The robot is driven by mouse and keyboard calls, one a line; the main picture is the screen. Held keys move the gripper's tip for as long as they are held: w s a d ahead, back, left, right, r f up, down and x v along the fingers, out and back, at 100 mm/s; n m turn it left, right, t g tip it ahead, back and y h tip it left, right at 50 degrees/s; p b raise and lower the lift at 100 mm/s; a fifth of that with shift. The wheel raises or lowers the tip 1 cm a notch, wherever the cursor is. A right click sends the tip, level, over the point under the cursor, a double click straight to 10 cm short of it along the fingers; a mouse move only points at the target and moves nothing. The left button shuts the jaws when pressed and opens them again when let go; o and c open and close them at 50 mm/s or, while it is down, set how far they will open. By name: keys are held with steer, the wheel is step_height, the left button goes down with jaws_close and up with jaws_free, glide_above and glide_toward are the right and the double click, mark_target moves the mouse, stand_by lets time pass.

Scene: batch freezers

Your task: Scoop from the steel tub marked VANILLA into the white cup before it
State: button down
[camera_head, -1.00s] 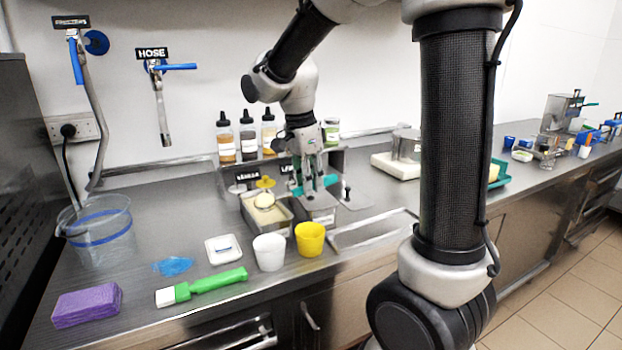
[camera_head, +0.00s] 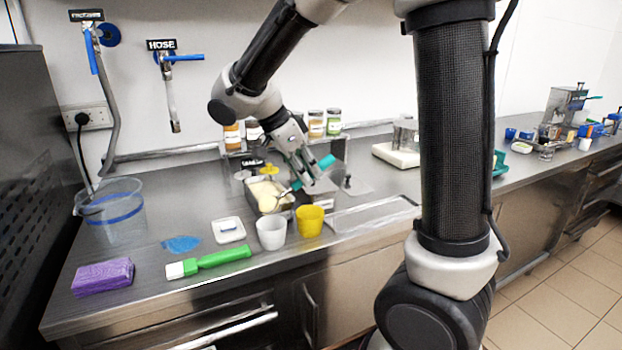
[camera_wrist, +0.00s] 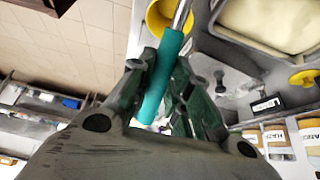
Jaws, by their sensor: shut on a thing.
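My gripper (camera_head: 310,172) is shut on the teal handle of a scoop (camera_head: 326,162); the wrist view shows the handle (camera_wrist: 163,78) between my fingers. The tub's marking is too small to read in the head view. The white cup (camera_head: 271,234) stands upright in front of the tub; its inside is not clear.
A yellow cup (camera_head: 310,220) stands close right of the white cup. A small white dish (camera_head: 228,230), green-handled brush (camera_head: 215,260), blue patch (camera_head: 181,244) and purple sponge (camera_head: 103,277) lie to the left. Jars (camera_head: 316,123) stand behind the tubs.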

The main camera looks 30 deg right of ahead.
steer(key=a+r+h, duration=0.1)
steer(key=h, duration=0.1)
steer(key=a+r+h, duration=0.1)
steer(key=a+h, duration=0.1)
steer(key=a+r+h, duration=0.1)
steer(key=a+h, duration=0.1)
steer(key=shift+a+r, duration=0.25)
steer(key=shift+s+a+r+h, duration=0.1)
steer(key=shift+a+r+h, duration=0.15)
steer(key=shift+a+h, duration=0.4)
steer(key=shift+s+a+r+h, duration=0.1)
steer(key=shift+a+r+h, duration=0.25)
steer(key=shift+h, duration=0.5)
steer(key=shift+a+f+t, duration=0.1)
steer(key=shift+a+t, duration=0.05)
steer(key=shift+t, duration=0.15)
